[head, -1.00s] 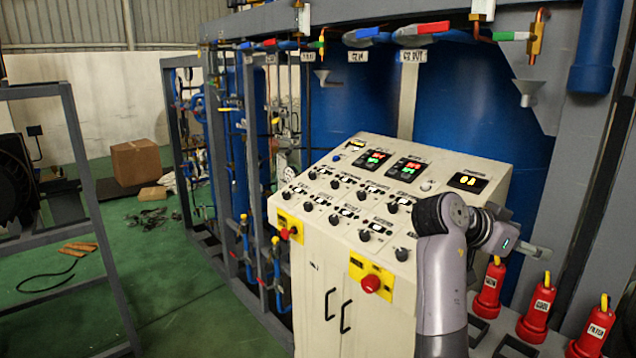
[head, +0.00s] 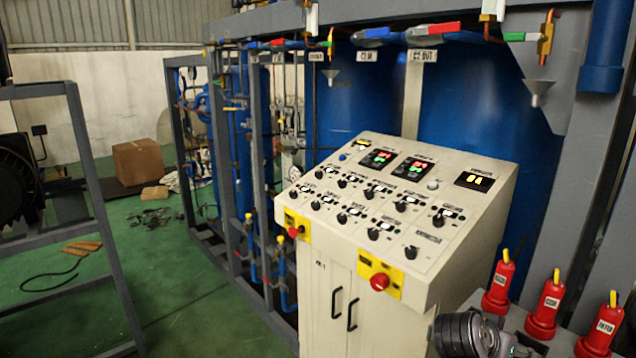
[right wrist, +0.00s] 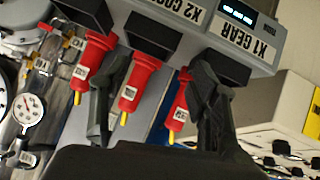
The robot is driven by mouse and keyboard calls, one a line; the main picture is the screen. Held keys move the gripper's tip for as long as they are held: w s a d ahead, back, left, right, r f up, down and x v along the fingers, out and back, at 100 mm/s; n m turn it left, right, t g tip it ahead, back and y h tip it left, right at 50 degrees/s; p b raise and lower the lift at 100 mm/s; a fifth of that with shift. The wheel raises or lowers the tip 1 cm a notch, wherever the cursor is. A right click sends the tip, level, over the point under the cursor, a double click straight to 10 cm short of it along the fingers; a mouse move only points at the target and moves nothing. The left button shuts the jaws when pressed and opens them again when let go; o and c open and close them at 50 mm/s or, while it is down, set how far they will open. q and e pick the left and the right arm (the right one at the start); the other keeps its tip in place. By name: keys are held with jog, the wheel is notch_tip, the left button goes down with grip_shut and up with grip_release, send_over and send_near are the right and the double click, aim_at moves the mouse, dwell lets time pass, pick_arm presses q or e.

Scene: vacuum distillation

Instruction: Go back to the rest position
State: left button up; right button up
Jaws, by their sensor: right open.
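My right arm (head: 470,335) shows at the bottom edge of the head view, right of the control panel's front; only its dark joint and part of a link are seen. My right gripper (right wrist: 158,72) shows in the right wrist view with its two black fingers spread wide apart. The middle red yellow-tipped plug (right wrist: 138,85) appears between the fingers, and another red plug (right wrist: 179,108) is partly hidden by the right finger. Whether a finger touches any plug cannot be told. No object is seen held. My left gripper is in neither view.
The cream control panel (head: 385,205) with knobs and two red emergency buttons stands in the centre. Red plugs (head: 545,305) line the shelf at the lower right. Blue tanks (head: 470,110) and grey frames stand behind. Green floor (head: 190,305) is open at the left.

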jog(key=s+a+f+n+y, duration=0.3)
jog(key=s+f, duration=0.4)
jog(key=s+a+f+n+y, duration=0.2)
jog(key=s+a+f+n, duration=0.1)
jog(key=s+f, duration=0.4)
jog(key=s+a+f+n+g+y, duration=0.1)
jog(key=s+a+f+n+y, duration=0.1)
jog(key=s+a, duration=0.45)
jog(key=s+a+f+n+g+y, duration=0.1)
jog(key=s+a+f+n+y, duration=0.15)
jog(key=s, duration=0.65)
notch_tip(320, 180, down, 29)
jog(key=g+b, duration=0.1)
jog(key=b, duration=0.5)
jog(key=s+d+f+b, duration=0.1)
jog(key=s+f+b, duration=0.1)
jog(key=s+f, duration=0.7)
jog(key=s+d+f+g+b, duration=0.1)
jog(key=s+f+b, duration=0.2)
jog(key=s+f, duration=0.6)
notch_tip(320, 180, down, 6)
jog(key=shift+d+f+n+b, duration=0.15)
jog(key=shift+d+n+b, duration=0.15)
jog(key=shift+n, duration=0.05)
